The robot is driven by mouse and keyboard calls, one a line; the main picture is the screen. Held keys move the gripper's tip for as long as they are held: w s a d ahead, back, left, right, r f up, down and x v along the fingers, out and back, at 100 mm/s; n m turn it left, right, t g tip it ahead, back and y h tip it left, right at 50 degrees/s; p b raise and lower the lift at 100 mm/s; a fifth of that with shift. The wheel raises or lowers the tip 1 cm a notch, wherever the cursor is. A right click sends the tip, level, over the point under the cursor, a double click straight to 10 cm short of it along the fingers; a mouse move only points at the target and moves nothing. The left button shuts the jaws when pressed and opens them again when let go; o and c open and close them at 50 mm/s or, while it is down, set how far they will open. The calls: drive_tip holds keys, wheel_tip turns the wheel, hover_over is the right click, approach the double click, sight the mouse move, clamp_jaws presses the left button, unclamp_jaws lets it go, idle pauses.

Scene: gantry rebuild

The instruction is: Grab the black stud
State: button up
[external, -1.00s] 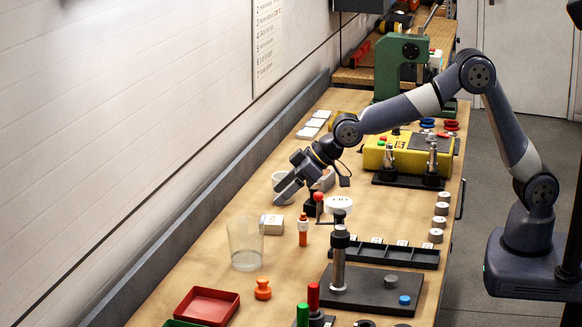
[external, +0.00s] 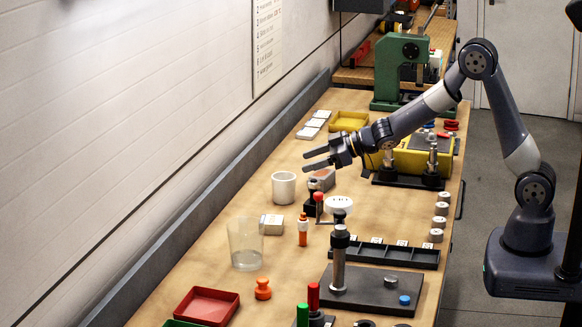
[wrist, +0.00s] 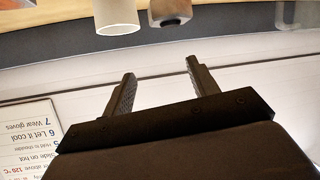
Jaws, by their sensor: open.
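My gripper (external: 305,160) is open and empty, held above the bench to the upper right of the white cup, its fingers pointing left toward the wall. In the wrist view its two dark fingers (wrist: 160,69) are apart with nothing between them. I cannot single out a black stud with certainty. A small black block (external: 311,209) stands by a red-topped piece (external: 318,196) below the gripper. Dark round pieces (external: 364,323) show at the bottom edge, partly cut off.
A black plate (external: 365,293) with a post, a slotted rack (external: 400,257) and a yellow machine (external: 408,160) are on the right. The wall is at left.

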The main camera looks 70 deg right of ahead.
sight(310, 186)
drive_tip(key=s+d+f+n+y, duration=0.1)
drive_tip(key=s+d+f+y, duration=0.15)
drive_tip(key=s, duration=0.45)
drive_tip(key=shift+n+g+y, duration=0.3)
drive_tip(key=shift+g+y, duration=0.15)
drive_tip(key=shift+g, duration=0.15)
drive_tip(key=x, duration=0.4)
drive_tip(key=shift+a+f, duration=0.25)
drive_tip(key=shift+a, duration=0.3)
drive_tip(key=shift+p+x, duration=0.65)
drive_tip(key=shift+x, duration=2.3)
drive_tip(key=shift+s+d+f, duration=0.1)
drive_tip(key=shift+f, duration=0.1)
drive_tip(key=shift+c, duration=0.4)
clamp_jaws()
